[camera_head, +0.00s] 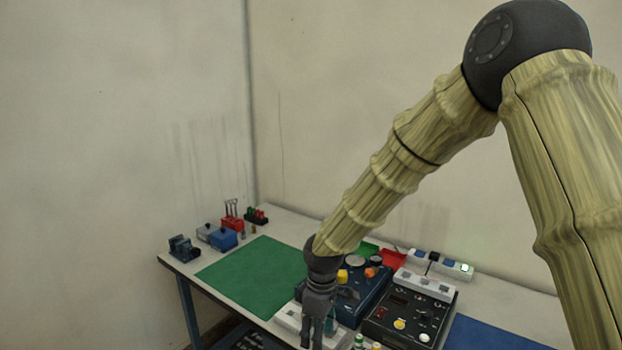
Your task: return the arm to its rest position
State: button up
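My arm comes in from the right, bends at a dark elbow joint and reaches down to the table (216,285). My gripper (312,340) points downward near the table's front edge, in front of a white block-like object (288,318). Its two dark fingers look close together, but their tips are at the picture's bottom edge, so their opening and any held thing are unclear. My gripper hides part of the white object and part of the dark blue device behind it.
A dark blue device (372,300) and a black control box (408,316) stand right of my gripper. A white power strip (440,264) lies behind. A green mat (252,274) is bare at left. A blue box (223,239) and red rack (232,221) stand at the far left. Walls close the back.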

jog(key=s+d+f+m+y+b, duration=0.1)
jog(key=s+d+f+m, duration=0.1)
jog(key=s+f, duration=0.45)
jog(key=s+d+f+m+b, duration=0.1)
jog(key=s+d+f+m, duration=0.15)
jog(key=f, duration=0.75)
jog(key=s+d+f+m+y, duration=0.1)
jog(key=s+d+f+m, duration=0.15)
jog(key=s+f, duration=0.45)
jog(key=s+d+f+m+h+b, duration=0.1)
jog(key=s+d+f+m, duration=0.2)
jog(key=s+d+f, duration=0.3)
jog(key=s+d+f+m+h+b, duration=0.1)
jog(key=s+d+f+m, duration=0.2)
jog(key=s, duration=1)
jog(key=d+f, duration=0.3)
jog(key=d, duration=0.2)
jog(key=shift+s+f+h+b, duration=0.3)
jog(key=shift+s+f, duration=0.05)
jog(key=shift+s, duration=0.05)
